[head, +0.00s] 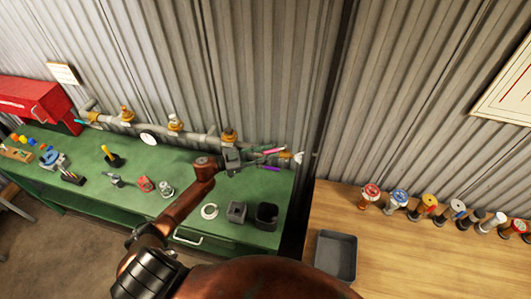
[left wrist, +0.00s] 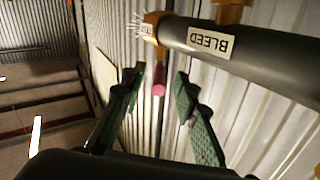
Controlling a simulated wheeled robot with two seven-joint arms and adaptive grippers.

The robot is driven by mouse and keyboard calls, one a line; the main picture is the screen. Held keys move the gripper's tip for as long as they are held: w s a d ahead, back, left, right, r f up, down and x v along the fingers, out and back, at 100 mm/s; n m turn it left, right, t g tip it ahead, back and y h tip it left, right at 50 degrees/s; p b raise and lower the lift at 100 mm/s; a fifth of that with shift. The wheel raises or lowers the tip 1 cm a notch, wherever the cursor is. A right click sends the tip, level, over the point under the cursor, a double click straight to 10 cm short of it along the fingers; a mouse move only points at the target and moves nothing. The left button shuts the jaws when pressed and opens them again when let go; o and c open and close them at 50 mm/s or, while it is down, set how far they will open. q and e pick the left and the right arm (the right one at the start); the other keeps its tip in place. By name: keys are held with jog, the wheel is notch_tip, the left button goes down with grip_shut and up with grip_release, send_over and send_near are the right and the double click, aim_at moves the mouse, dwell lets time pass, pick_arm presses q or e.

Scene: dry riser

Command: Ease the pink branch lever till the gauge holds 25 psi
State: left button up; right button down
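The pink lever (head: 274,150) shows beside the wall pipe in the head view, near the right end of the green bench. My left gripper (head: 262,159) is right at it. In the left wrist view the lever's round pink end (left wrist: 158,89) lies between the two spread green-padded fingers of my left gripper (left wrist: 163,98), with visible gaps on both sides. A round white gauge (head: 148,138) sits at the pipe; its reading is too small to tell. My right gripper is not in view.
A dark pipe labelled BLEED (left wrist: 210,40) runs close above the fingers. A purple handle (head: 270,169) and a white-ended part (head: 298,157) are close by. Loose fittings and a black bin (head: 266,216) stand on the green bench (head: 110,200). Several coloured valves line the wooden bench (head: 420,250).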

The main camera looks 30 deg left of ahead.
pick_arm(q)
jog(key=v, duration=1.2)
jog(key=shift+s, duration=0.1)
